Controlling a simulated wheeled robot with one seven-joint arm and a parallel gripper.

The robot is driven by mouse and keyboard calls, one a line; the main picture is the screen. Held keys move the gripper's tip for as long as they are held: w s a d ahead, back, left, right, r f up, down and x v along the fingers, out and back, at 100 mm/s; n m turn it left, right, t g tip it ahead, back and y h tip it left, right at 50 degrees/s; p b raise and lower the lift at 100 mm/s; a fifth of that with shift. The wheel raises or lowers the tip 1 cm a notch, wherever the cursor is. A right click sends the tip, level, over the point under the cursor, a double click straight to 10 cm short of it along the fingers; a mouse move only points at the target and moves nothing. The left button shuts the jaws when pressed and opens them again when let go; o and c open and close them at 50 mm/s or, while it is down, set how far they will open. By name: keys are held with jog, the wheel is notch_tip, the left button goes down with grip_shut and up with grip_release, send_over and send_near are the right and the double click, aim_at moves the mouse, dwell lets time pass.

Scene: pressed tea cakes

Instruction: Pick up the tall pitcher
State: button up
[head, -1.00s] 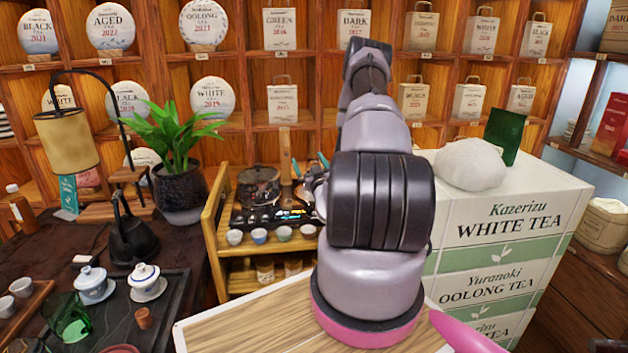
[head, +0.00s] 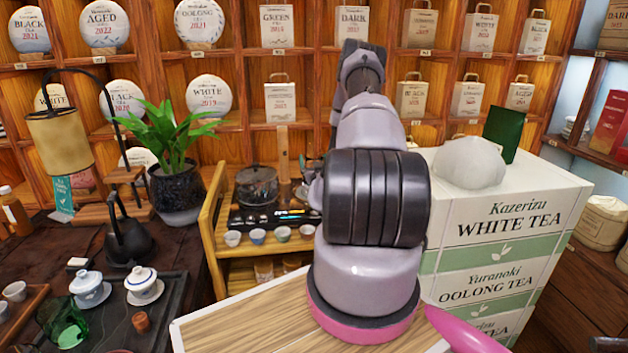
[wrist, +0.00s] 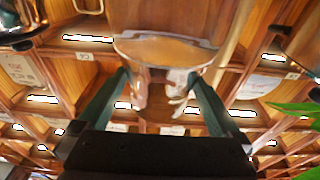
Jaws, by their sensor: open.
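In the wrist view my gripper (wrist: 158,76) is open, its two dark green fingers spread apart. A shiny, see-through shape shows between and beyond the fingers; it may be the tall pitcher, but I cannot tell. I cannot clearly make out a tall pitcher in the head view.
A lidded glass pot (head: 257,186) stands on the cart, with several small cups in front. Stacked tea boxes (head: 505,220) rise close on the right. A potted plant (head: 178,190) and a black kettle (head: 128,242) stand on the left table. Shelves close off the back.

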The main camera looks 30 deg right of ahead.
jog(key=shift+x, duration=1.3)
grip_shut()
jog(key=shift+r, duration=0.15)
